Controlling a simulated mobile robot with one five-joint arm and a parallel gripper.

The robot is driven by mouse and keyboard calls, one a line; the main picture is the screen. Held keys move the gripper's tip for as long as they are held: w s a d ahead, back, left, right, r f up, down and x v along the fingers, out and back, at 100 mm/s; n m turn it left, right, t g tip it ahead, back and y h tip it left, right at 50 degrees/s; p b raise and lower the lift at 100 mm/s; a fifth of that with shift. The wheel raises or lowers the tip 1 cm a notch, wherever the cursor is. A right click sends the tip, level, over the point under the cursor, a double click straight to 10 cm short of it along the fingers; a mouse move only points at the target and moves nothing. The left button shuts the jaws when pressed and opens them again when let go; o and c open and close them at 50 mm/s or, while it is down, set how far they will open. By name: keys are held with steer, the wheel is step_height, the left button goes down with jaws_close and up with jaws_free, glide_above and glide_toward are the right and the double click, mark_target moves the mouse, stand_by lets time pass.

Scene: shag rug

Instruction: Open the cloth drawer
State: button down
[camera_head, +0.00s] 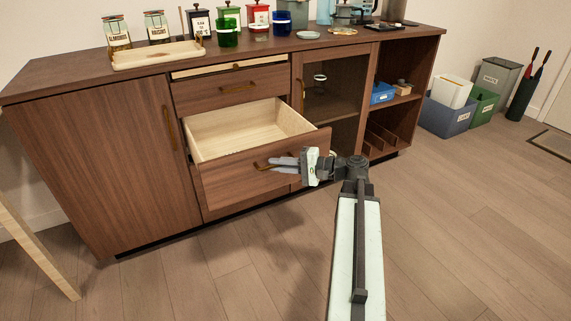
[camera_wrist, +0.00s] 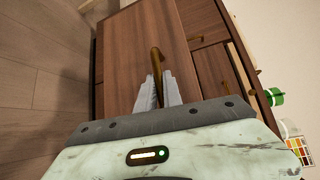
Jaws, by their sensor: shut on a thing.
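The pulled-out drawer (camera_head: 245,138) is the lower one in the middle column of the wooden sideboard, and its pale inside looks empty. Its brass handle (camera_head: 262,166) is on the front panel. My gripper (camera_head: 275,164) is at that handle, reaching in from the right. In the wrist view my gripper's fingers (camera_wrist: 158,92) are closed around the brass handle (camera_wrist: 156,62), in front of the drawer's brown front (camera_wrist: 130,60). No label shows which drawer is the cloth drawer.
The sideboard (camera_head: 100,130) has a shut door on the left, a shut drawer (camera_head: 230,90) above the open one, and shelves on the right. Jars and a tray (camera_head: 155,58) stand on top. Bins (camera_head: 450,110) stand at the right wall. The wood floor in front is mostly clear.

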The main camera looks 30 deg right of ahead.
steer(key=shift+s+a, duration=0.1)
steer(key=shift+a, duration=0.1)
steer(key=c, duration=1.5)
jaws_free()
steer(key=shift+d, duration=0.15)
steer(key=shift+d, duration=0.1)
steer(key=p+v, duration=0.1)
steer(key=v, duration=0.6)
steer(key=shift+s+d, duration=0.2)
steer(key=shift+s, duration=0.05)
